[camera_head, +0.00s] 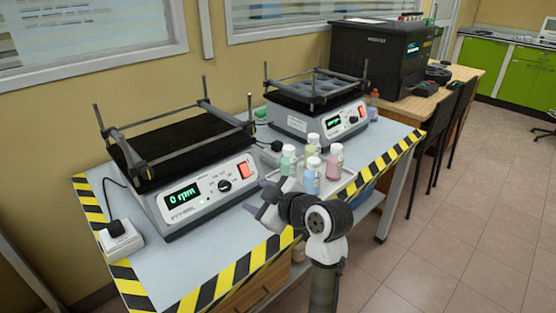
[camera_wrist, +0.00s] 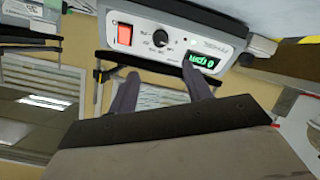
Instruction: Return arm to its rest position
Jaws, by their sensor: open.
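My gripper (camera_head: 258,200) is open and empty over the front part of the table, in front of the nearer shaker. My arm reaches up to it from the bottom of the head view. In the wrist view my gripper's two fingers (camera_wrist: 160,75) stand apart with nothing between them. The nearer shaker (camera_head: 205,195), with a green "0 rpm" display and a red switch, sits left of my gripper. Its front panel also shows upside down in the wrist view (camera_wrist: 175,38).
Several capped bottles (camera_head: 335,161) stand on a tray (camera_head: 345,181) just behind my wrist. A second shaker (camera_head: 318,120) is behind them. The table (camera_head: 215,260) has striped edges. A black machine (camera_head: 380,60) and chairs (camera_head: 455,120) stand at the back right. Open floor (camera_head: 450,240) lies at the right.

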